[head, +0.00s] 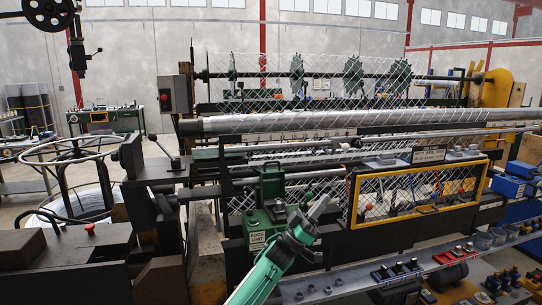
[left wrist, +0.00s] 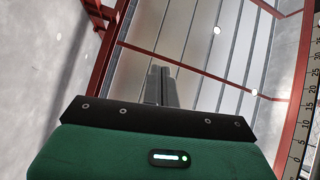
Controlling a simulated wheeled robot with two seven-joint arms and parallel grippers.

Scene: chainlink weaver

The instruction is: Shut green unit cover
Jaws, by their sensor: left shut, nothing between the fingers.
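The green edge unit (head: 256,238), with a white "EDGE UNIT" label, sits at the front of the weaving machine in the head view. A green block (head: 271,182) with a dark top stands upright just behind and above it. It may be the raised cover, but I cannot tell for certain. My left gripper (head: 320,207) is just right of the unit in the picture, pointing up and to the right. It looks apart from the block, and its arm covers part of the unit's right side. In the left wrist view its fingers (left wrist: 162,86) are together and empty, against the ceiling. My right gripper is not in view.
A yellow-framed mesh guard (head: 352,202) is right of my left gripper. A long roller (head: 350,120) crosses behind. A shelf (head: 335,285) with small switch boxes runs along the front right. A wire reel stand (head: 75,175) is on the left.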

